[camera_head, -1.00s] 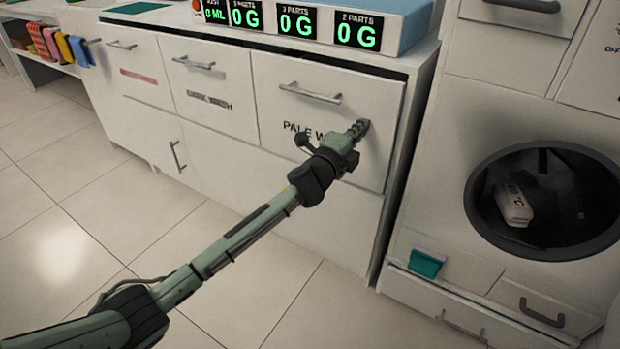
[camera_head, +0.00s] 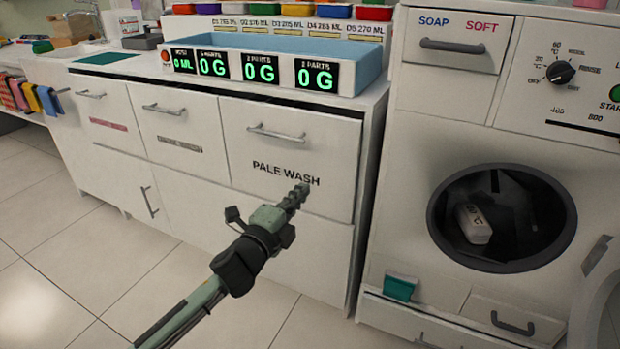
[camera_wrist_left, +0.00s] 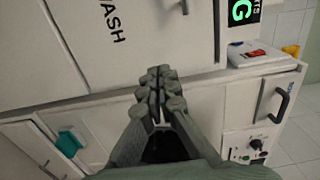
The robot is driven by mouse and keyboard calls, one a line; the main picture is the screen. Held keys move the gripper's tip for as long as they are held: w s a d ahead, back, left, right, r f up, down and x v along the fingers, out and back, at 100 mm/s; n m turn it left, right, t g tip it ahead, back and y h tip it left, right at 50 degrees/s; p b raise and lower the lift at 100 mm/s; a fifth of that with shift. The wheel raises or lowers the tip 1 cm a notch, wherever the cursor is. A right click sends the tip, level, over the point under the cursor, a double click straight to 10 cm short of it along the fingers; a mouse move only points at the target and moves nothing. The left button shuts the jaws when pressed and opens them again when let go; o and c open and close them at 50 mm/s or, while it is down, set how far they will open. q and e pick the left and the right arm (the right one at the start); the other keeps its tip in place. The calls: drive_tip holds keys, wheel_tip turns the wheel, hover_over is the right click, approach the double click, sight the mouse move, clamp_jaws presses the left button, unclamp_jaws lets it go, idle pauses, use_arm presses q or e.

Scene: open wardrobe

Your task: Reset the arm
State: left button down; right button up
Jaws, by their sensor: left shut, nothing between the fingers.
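My left arm comes in from the bottom left in the head view, and its gripper (camera_head: 298,193) is in front of the drawer marked PALE WASH (camera_head: 290,155), just below and right of the lettering. In the left wrist view the gripper's fingers (camera_wrist_left: 158,80) are together with nothing between them, pointing toward the cabinet front. Whether the fingertips touch the drawer I cannot tell. My right gripper is in neither view.
The washing machine's round opening (camera_head: 501,218) holds dark cloth and a pale block. A blue tray (camera_head: 285,62) with green displays stands on the counter. Tiled floor is free at left.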

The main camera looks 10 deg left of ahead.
use_arm(q)
drive_tip(key=s+a+f+n+g+y+p, duration=0.1)
drive_tip(key=s+a+f+n+g+y, duration=0.25)
drive_tip(key=s+a+f+n, duration=0.35)
drive_tip(key=s+a+f+n+g+y+p, duration=0.15)
drive_tip(key=s+a+f+n+y, duration=0.3)
drive_tip(key=f, duration=0.45)
drive_tip(key=s+a+f+n+g, duration=0.2)
drive_tip(key=s+f+n+g, duration=0.1)
drive_tip(key=s, duration=0.5)
drive_tip(key=s+a+f+n+g+p, duration=0.1)
drive_tip(key=s+a+f+n+g, duration=0.1)
drive_tip(key=s, duration=0.5)
drive_tip(key=s+a+f+n+g, duration=0.3)
drive_tip(key=s+f+n+g, duration=0.1)
drive_tip(key=s, duration=0.4)
drive_tip(key=shift+s+f, duration=0.3)
drive_tip(key=shift+f, duration=0.4)
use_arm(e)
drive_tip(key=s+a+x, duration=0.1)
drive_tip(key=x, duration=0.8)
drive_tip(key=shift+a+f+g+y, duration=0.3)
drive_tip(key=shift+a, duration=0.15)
use_arm(q)
drive_tip(key=shift+a, duration=0.1)
